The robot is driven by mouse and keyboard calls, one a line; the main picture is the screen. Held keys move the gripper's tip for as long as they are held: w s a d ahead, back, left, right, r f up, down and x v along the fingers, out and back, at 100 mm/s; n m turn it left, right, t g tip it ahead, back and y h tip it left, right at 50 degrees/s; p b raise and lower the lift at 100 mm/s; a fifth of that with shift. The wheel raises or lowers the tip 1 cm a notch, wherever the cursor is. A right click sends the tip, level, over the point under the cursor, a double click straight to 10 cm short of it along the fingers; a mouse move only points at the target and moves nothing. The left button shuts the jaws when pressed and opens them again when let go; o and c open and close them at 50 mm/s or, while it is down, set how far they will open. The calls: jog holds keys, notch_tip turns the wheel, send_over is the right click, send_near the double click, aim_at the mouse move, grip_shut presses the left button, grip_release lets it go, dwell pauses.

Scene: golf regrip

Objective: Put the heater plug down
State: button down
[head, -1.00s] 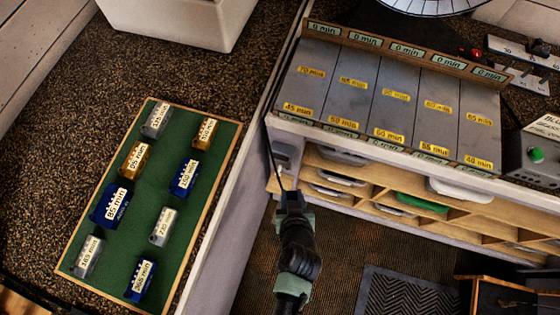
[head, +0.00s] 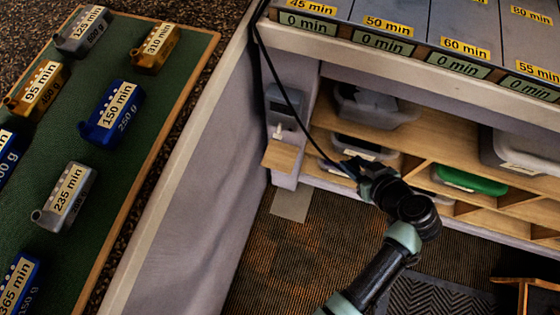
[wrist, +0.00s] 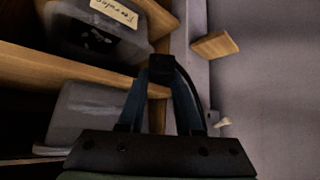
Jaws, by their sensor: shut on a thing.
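My gripper (head: 362,170) is in front of the shelving under the bench, to the right of a small wooden ledge (head: 282,156). It is shut on the heater plug, a small black block (wrist: 161,68) between the fingertips in the wrist view. The plug is held clear of the ledge, which also shows in the wrist view (wrist: 215,45), apart and to the right of the plug. A black cable (head: 285,92) runs from the bench's left corner down to my gripper. In the head view the plug is too dark to separate from the fingers.
A grey box (head: 281,104) is on the left end panel above the ledge. Shelf compartments hold grey bins (head: 375,108) and a green bin (head: 470,181). At left, a green board (head: 120,188) carries several labelled weights.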

aim_at(357, 166)
jog(key=f+b, duration=0.1)
jog(key=d+f+b, duration=0.1)
jog(key=b, duration=0.1)
jog(key=shift+w+d+f+n+y, duration=0.2)
jog(key=shift+w+f+n+y, duration=0.1)
jog(key=shift+w+f+n, duration=0.1)
jog(key=shift+d+f+n+b, duration=0.15)
jog(key=shift+d+n+b, duration=0.15)
jog(key=shift+b, duration=0.65)
jog(key=w+a, duration=0.2)
jog(key=a, duration=0.4)
jog(key=w+a+f+b, duration=0.1)
jog(key=w+a, duration=0.1)
jog(key=a, duration=0.4)
jog(key=w+a+b, duration=0.1)
jog(key=w+a, duration=0.1)
jog(key=a, duration=0.4)
jog(key=shift+a+f, duration=0.15)
jog(key=shift+a, duration=0.2)
notch_tip(357, 166, down, 6)
jog(key=b, duration=0.3)
jog(key=shift+w+a, duration=0.1)
jog(key=shift+a, duration=0.05)
jog(key=shift+r, duration=0.25)
jog(key=shift+f, duration=0.1)
